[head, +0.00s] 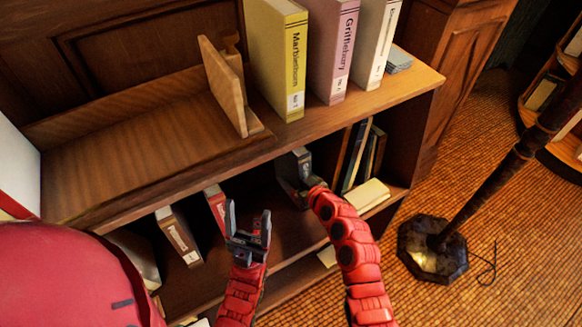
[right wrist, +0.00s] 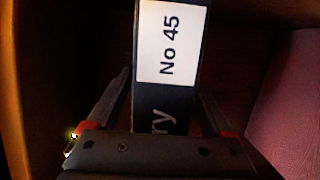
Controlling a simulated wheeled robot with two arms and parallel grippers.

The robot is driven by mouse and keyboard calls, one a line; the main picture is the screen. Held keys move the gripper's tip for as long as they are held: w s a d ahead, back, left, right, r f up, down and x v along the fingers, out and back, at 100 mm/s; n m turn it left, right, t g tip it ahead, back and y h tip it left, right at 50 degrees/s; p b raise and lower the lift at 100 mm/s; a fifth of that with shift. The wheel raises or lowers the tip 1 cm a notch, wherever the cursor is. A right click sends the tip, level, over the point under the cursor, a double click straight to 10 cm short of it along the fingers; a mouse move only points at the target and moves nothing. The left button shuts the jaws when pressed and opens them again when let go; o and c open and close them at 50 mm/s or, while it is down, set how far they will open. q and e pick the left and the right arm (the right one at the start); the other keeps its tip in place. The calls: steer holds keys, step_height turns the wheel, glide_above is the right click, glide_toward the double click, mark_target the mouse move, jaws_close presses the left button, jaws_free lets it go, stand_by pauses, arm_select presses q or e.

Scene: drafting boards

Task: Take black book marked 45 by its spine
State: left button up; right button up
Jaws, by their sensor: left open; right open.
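The black book (right wrist: 166,115) stands upright in the right wrist view, its white label reading "No 45". In the head view the book (head: 293,166) is on the lower shelf, partly hidden by my right gripper (head: 305,186). The right gripper is open, with one finger on each side of the spine in the right wrist view. I cannot tell whether the fingers touch the book. My left gripper (head: 249,213) is open and empty, in front of the shelf to the left.
The wooden bookcase (head: 130,150) has upright books on top, including a yellow one (head: 282,62) and a pink one (head: 331,55). Other books (head: 180,237) stand on the lower shelf. A pale book (head: 367,196) lies at right. A lamp base (head: 432,250) stands on the floor.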

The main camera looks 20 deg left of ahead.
steer(key=shift+c, duration=0.3)
jaws_close()
stand_by(1.1)
